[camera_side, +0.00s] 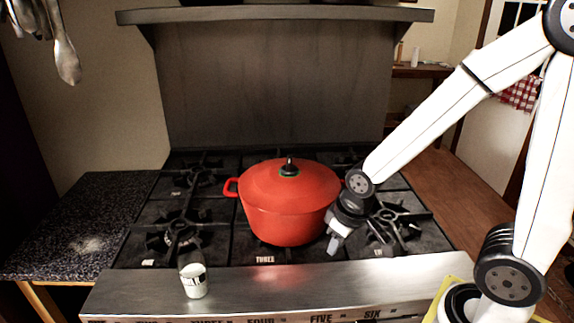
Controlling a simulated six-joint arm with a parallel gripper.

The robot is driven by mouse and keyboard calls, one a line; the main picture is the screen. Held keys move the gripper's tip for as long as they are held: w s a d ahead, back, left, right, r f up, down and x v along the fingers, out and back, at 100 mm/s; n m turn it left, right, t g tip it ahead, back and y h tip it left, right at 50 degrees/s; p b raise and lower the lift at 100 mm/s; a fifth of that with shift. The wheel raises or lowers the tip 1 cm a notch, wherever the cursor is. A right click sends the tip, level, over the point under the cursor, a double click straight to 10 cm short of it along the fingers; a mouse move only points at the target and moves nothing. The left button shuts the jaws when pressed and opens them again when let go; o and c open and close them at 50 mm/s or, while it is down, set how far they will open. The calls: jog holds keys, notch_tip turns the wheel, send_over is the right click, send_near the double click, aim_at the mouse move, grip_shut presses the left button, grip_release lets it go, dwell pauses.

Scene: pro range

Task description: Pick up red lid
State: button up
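The red lid (290,180) sits on a red pot (285,224) on the stove. It has a dark knob (289,167) at its top centre. The pot has a loop handle on its left side; its right side is partly hidden by my arm. My gripper (335,245) is low beside the right side of the pot, pointing down, below the level of the lid. It is apart from the lid's knob. The fingers are small and seen at an angle, so I cannot tell whether they are open or shut, or whether they touch the pot.
The black stove grates (180,235) surround the pot. A speckled counter (75,235) lies to the left. A steel shelf (275,14) overhangs the back, with free room above the lid.

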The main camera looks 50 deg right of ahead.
jog(key=o, duration=0.9)
jog(key=w+d+r+n, duration=0.1)
jog(key=w+r, duration=0.2)
jog(key=w, duration=0.1)
jog(key=w+r+n+g, duration=0.1)
jog(key=w+r+n, duration=0.1)
jog(key=w+r, duration=0.1)
jog(key=w+d+r+n+g, duration=0.1)
jog(key=w+r, duration=0.2)
jog(key=w, duration=0.2)
jog(key=shift+d+n, duration=0.3)
jog(key=w+d+r+n, duration=0.1)
jog(key=w+d+r, duration=0.1)
jog(key=w+d+r+n, duration=0.1)
jog(key=w+d+r, duration=0.1)
jog(key=w, duration=0.1)
jog(key=w+d+r+n, duration=0.1)
jog(key=w+d+r, duration=0.1)
jog(key=w, duration=0.1)
jog(key=shift+w+d+r+g, duration=0.2)
jog(key=shift+d+r+g, duration=0.1)
jog(key=shift+r, duration=0.1)
jog(key=shift+a+f, duration=0.1)
jog(key=shift+f, duration=1.25)
